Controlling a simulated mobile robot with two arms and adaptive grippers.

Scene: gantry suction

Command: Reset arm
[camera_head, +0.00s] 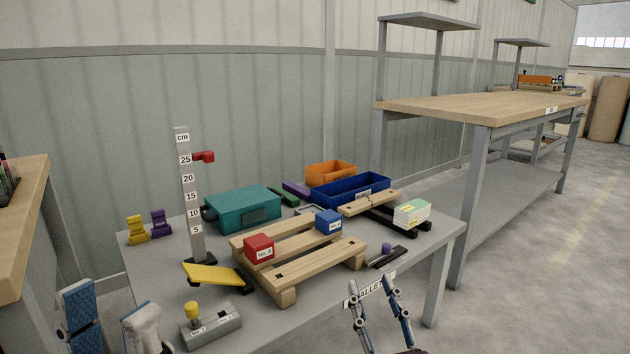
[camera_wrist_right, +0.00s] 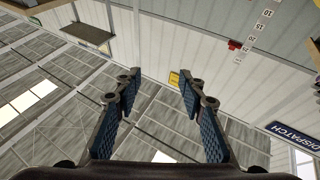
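My right gripper (camera_head: 378,308) stands at the front edge of the table in the head view, fingers up and apart, with nothing between them. It also shows in the right wrist view (camera_wrist_right: 164,88), open and empty, pointing at the wall and ceiling. My left gripper (camera_head: 108,318) is at the lower left of the head view, beside the table's left front corner. Two parts of it show with a gap between them, and nothing is seen held there. Its lower part is cut off by the frame.
The grey table (camera_head: 160,282) bears a wooden pallet (camera_head: 318,262) with a red block (camera_head: 259,248) and a blue block (camera_head: 328,221), a teal case (camera_head: 242,208), a blue bin (camera_head: 350,190) and a tall height gauge (camera_head: 188,190). A wooden workbench (camera_head: 480,106) stands at right. Floor at right is clear.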

